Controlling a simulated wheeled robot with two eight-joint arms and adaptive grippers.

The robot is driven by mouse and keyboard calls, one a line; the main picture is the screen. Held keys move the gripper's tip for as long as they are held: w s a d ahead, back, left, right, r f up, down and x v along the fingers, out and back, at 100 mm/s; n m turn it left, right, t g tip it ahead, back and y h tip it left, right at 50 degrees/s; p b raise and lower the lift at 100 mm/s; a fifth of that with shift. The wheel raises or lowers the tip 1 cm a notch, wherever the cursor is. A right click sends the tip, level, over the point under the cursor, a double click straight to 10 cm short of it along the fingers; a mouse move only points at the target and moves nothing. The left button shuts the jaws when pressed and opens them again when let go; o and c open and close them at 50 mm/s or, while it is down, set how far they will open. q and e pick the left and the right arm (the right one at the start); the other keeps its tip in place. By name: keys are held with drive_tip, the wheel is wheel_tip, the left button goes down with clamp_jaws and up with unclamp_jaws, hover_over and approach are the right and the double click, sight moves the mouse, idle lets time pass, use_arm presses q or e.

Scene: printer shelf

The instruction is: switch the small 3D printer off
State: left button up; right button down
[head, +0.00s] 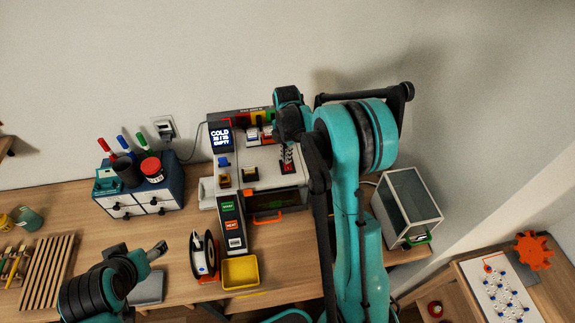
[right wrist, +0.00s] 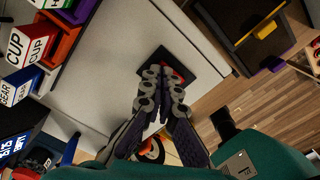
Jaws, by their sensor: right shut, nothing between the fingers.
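The small 3D printer (head: 262,170) is a white and grey machine against the wall. Its screen (head: 221,137) is lit and reads COLD and EMPTY. A green START button (head: 228,207) and an orange button (head: 232,226) sit on its front strip. My right gripper (head: 287,150) is over the printer's right side, partly hidden by my arm. In the right wrist view my right gripper (right wrist: 163,82) is shut and empty, its tips at a black switch with red on it (right wrist: 178,66) on the white panel. Contact and the switch's position cannot be told. My left gripper (head: 138,252) is low at the left.
A blue drawer box (head: 170,190) with pens and a red jar stands left of the printer. A filament spool (head: 204,255) and yellow tray (head: 240,272) are in front. A clear-sided box (head: 408,207) stands right. A wooden rack (head: 48,265) lies far left.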

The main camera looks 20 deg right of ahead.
drive_tip(key=shift+f, duration=0.2)
drive_tip(key=shift+r, duration=0.15)
drive_tip(key=shift+r+p, duration=1.85)
drive_tip(key=shift+r, duration=1.6)
drive_tip(key=shift+f, duration=0.15)
